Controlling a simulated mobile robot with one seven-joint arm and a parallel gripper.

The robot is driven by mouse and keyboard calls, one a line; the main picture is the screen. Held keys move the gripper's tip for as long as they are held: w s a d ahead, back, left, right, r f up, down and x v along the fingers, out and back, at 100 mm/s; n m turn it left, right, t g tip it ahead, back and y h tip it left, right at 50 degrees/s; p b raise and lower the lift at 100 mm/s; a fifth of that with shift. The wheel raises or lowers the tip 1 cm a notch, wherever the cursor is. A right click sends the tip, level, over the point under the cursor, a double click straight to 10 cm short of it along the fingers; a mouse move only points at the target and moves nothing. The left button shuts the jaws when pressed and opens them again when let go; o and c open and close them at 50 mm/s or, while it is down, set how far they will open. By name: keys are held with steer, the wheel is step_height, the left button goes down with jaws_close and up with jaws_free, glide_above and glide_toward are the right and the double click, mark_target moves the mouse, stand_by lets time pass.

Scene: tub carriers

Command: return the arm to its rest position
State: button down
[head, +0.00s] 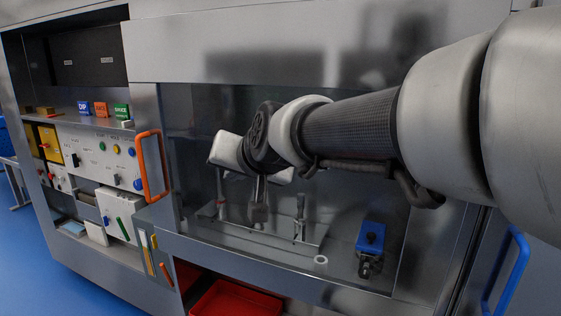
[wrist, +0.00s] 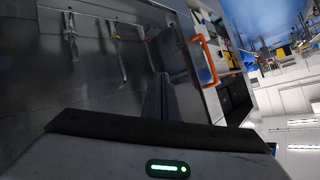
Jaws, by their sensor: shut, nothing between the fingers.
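My arm reaches in from the right of the head view across the front of a grey metal cabinet. My gripper (head: 258,213) hangs at its end with the fingers pointing down, shut and empty. It is in front of the cabinet's dark window area. In the wrist view the dark fingers (wrist: 161,97) show as one narrow bar above my pale wrist housing.
An orange handle (head: 153,166) stands out left of my gripper; a blue handle (head: 506,272) is at lower right. Behind my gripper are upright tools (head: 300,218) and a blue device (head: 370,238). A red tray (head: 236,300) sits below. Open blue floor (head: 30,262) lies left.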

steer(key=s+d+f+g+h, duration=0.3)
steer(key=s+d+f, duration=0.3)
steer(key=s+d, duration=0.6)
steer(key=s+d+f+g+h, duration=0.25)
steer(key=s+d+f, duration=0.45)
steer(key=s+d, duration=0.5)
step_height(320, 180, up, 18)
steer(key=p, duration=1.8)
steer(key=shift+w+a+r, duration=0.2)
steer(key=shift+w+a, duration=0.15)
steer(key=shift+w, duration=0.05)
steer(key=shift+t, duration=0.25)
